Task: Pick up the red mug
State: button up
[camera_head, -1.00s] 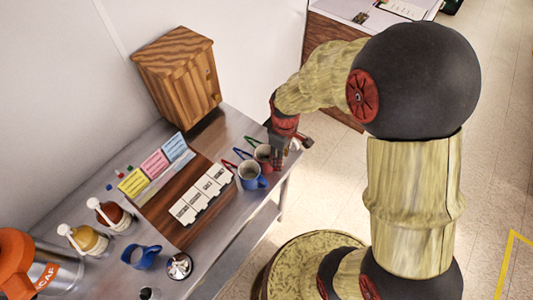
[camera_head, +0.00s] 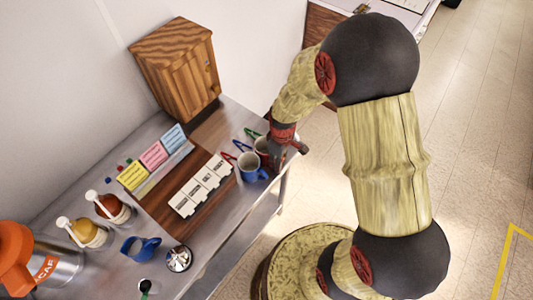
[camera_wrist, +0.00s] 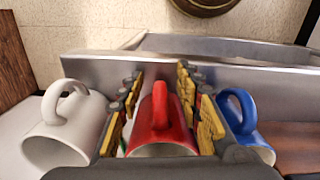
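The red mug (camera_wrist: 160,128) is in the middle of the wrist view, its handle toward the top of the picture. The two fingers of my gripper (camera_wrist: 160,108) stand on either side of it. A narrow gap shows at the left finger, so the gripper looks open around the mug; contact at the right finger is unclear. In the head view my gripper (camera_head: 277,158) is down at the mugs by the counter's right edge and hides most of the red mug.
A white mug (camera_wrist: 66,130) stands close left of the fingers and a blue mug (camera_wrist: 244,122) close right. The blue mug also shows in the head view (camera_head: 252,167).

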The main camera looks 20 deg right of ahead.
jog(key=shift+c, duration=0.9)
grip_shut()
